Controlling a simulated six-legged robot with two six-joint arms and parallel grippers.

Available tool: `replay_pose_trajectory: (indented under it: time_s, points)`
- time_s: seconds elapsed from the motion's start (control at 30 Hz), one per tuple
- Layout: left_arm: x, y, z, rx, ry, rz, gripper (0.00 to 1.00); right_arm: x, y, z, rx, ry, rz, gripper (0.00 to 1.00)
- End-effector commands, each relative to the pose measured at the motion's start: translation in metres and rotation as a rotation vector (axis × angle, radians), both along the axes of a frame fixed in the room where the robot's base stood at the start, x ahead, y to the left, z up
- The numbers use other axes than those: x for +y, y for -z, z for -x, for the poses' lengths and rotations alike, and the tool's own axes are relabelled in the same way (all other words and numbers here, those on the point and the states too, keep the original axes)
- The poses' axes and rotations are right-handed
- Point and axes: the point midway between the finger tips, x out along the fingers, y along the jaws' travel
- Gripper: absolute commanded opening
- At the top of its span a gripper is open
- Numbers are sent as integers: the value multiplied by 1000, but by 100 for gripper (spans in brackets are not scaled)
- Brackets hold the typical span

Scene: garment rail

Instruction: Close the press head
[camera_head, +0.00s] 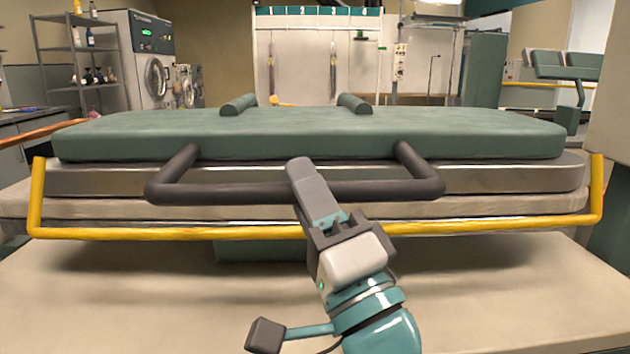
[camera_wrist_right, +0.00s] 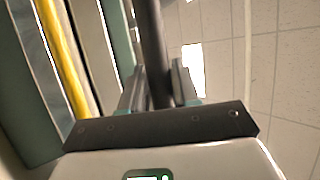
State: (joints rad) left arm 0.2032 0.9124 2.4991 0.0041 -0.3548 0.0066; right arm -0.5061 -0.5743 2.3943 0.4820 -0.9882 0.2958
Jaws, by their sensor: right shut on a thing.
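The press head (camera_head: 310,133) is a wide green-topped slab with a steel edge. It lies level, low over the pale press bed (camera_head: 110,207), with only a thin gap or seam between them visible. A dark bar handle (camera_head: 230,192) sticks out from its front. My right gripper (camera_head: 310,185) is shut on the handle near its middle. In the right wrist view the dark handle bar (camera_wrist_right: 150,40) runs between the two fingers (camera_wrist_right: 158,88). My left gripper is not in view.
A yellow guard rail (camera_head: 150,234) runs along the front, below the handle, and turns up at both ends. A pale table surface (camera_head: 140,290) lies in front. A shelf rack (camera_head: 75,60) and washing machines (camera_head: 148,62) stand at the back left.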

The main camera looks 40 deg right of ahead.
Motion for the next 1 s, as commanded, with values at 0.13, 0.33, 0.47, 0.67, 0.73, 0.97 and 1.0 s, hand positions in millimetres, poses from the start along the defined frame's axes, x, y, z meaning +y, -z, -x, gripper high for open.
replay_pose_trajectory:
  time_s: [0.13,0.33,0.47,0.67,0.73,0.97,1.0]
  points:
    - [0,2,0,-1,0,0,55,5,10,-4,24,-8,0,0]
    - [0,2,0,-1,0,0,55,6,11,-4,24,-7,0,0]
    - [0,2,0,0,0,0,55,6,11,-4,24,-8,1,51]
    - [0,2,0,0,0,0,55,4,9,-3,18,-6,0,51]
    - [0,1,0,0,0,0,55,3,8,-2,16,-5,-1,51]
    - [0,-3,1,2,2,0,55,4,10,8,12,-6,-1,51]
    - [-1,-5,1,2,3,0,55,5,13,13,12,-7,0,51]
